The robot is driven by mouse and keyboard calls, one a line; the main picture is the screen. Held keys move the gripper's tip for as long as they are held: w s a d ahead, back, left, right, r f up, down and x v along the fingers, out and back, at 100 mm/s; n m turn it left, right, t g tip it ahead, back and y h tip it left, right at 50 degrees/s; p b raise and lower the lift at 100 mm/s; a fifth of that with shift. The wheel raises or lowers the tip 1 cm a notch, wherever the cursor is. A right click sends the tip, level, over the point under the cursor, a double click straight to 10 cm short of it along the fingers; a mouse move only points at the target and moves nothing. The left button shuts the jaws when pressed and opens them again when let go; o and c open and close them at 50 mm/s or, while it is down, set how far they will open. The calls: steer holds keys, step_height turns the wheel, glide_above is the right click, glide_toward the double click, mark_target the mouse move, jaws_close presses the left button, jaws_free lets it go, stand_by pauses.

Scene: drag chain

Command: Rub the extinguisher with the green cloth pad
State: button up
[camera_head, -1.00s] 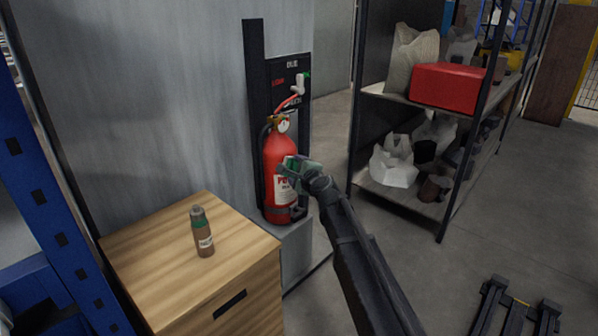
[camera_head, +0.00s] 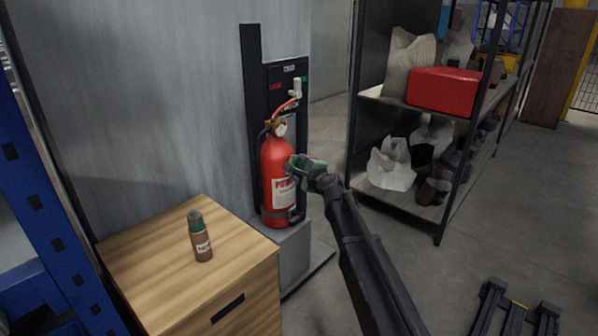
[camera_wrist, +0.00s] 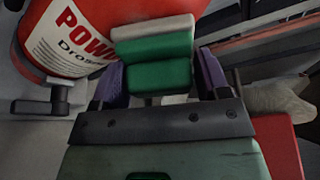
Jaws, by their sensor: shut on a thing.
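The red fire extinguisher (camera_head: 277,190) with a white label stands upright against a dark backboard, on a grey ledge right of the wooden cabinet. In the wrist view the extinguisher (camera_wrist: 125,22) fills the upper left. My gripper (camera_head: 301,167) is at its right side, near the upper edge of the label. In the wrist view my gripper (camera_wrist: 160,82) is shut on the green cloth pad (camera_wrist: 158,76), which has a pale layer on its far side. The pad's far edge is at or very near the red surface; I cannot tell if it touches.
A metal shelf (camera_head: 400,205) with a red box (camera_head: 444,90) and bags is at the right. A dark forked object (camera_head: 515,308) lies on the floor. Open floor lies between.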

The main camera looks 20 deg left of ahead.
mark_target(294, 173)
steer(key=shift+a, duration=0.15)
steer(key=shift+s+a, duration=0.25)
steer(key=shift+s, duration=0.4)
steer(key=shift+s+a, duration=0.2)
steer(key=shift+s, duration=0.4)
steer(key=shift+s+a, duration=0.25)
steer(key=shift+s, duration=0.4)
steer(key=shift+d, duration=0.15)
steer(key=shift+s+d, duration=0.35)
steer(key=shift+d, duration=0.55)
steer(key=shift+s+d, duration=0.4)
steer(key=shift+d, duration=0.45)
steer(key=shift+s+d, duration=0.35)
steer(key=shift+d, duration=0.55)
steer(key=d, duration=0.1)
steer(key=s+d, duration=0.1)
steer(key=shift+d, duration=0.4)
